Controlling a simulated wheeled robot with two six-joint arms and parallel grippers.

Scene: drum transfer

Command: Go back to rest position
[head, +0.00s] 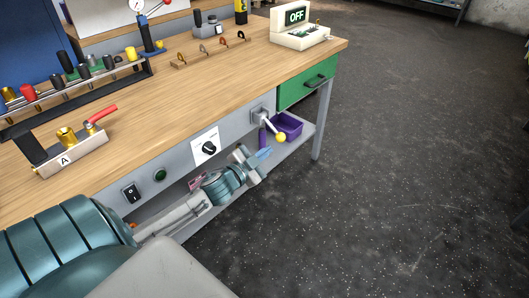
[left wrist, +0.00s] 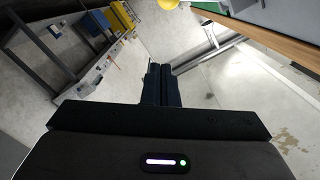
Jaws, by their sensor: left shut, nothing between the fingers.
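My left arm comes in from the lower left in the head view. Its gripper (head: 251,164) is in front of the bench's front panel, below the level of the wooden top. In the left wrist view the two dark fingers of my left gripper (left wrist: 161,84) are together, with nothing between them. My right gripper shows in neither view.
The workbench (head: 190,92) carries a block marked A (head: 75,155), a rack of coloured handles and an OFF display (head: 295,17). A yellow-knobbed lever (head: 270,126) and a purple bin (head: 288,126) are near my left gripper. Open floor lies right.

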